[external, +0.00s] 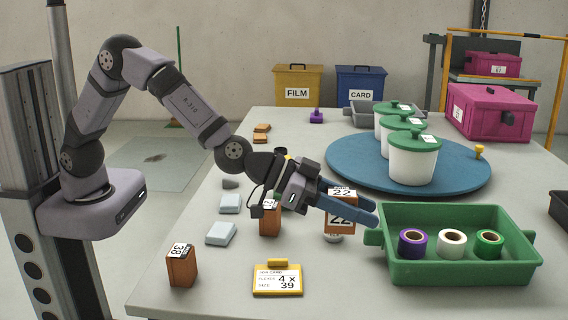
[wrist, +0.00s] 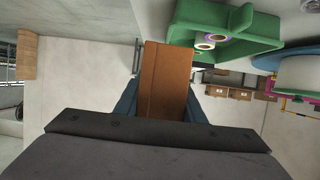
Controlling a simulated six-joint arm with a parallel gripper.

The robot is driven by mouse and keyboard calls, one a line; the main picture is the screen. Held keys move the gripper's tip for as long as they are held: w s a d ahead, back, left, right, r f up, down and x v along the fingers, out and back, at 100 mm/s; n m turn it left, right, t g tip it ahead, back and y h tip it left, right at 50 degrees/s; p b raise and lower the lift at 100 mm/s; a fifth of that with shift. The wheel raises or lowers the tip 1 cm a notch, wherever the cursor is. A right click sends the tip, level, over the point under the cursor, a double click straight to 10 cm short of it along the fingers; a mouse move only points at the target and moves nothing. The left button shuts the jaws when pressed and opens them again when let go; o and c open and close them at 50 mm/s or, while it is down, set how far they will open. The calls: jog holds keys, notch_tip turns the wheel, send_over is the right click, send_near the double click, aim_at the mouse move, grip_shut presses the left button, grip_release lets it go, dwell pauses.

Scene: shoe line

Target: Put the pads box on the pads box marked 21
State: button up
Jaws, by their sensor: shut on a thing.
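My gripper (external: 366,210) reaches to the right with its blue fingers nearly level and is shut on a brown box marked 22 (external: 341,226). In the wrist view the brown box (wrist: 165,80) fills the space between the two fingers (wrist: 125,102). Whether its underside clears the table cannot be told for sure. The pads box marked 21 (external: 270,220) stands upright on the table, left of the held box and below my wrist, which partly covers it. Another brown box marked 38 (external: 181,267) stands at the front left.
A green tray (external: 458,270) with purple, white and green rolls stands right of my fingers. A blue turntable (external: 350,175) with white, green-lidded pots lies behind. A yellow job card (external: 278,280) and pale blue blocks (external: 221,234) lie near box 21. A small round thing (external: 333,239) sits under the held box.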

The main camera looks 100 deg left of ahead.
jog(key=a+r+n+y+p, duration=0.1)
jog(key=a+r+p, duration=0.35)
jog(key=r, duration=0.35)
jog(key=s+a+f+n+g+y+p, duration=0.1)
jog(key=s+a+f+n+g+y, duration=0.25)
jog(key=s+a, duration=0.6)
jog(key=s+a+f+n+g+y+p, duration=0.1)
jog(key=s+a+f+n+y, duration=0.1)
jog(key=s+a+n+y, duration=0.55)
jog(key=shift+a+f+m+t+h+b, duration=0.1)
jog(key=shift+a+f+m+h+b, duration=0.35)
jog(key=shift+f, duration=1.15)
jog(key=shift+a+f+m+t+h+b, duration=0.15)
jog(key=shift+a+f+m+b, duration=0.4)
jog(key=shift+f, duration=1)
jog(key=shift+a+f+m+h+b, duration=0.35)
jog(key=shift+a+f+b, duration=0.35)
jog(key=shift+f, duration=0.9)
jog(key=shift+d+f, duration=0.1)
jog(key=shift+d, duration=0.05)
jog(key=o, duration=1.1)
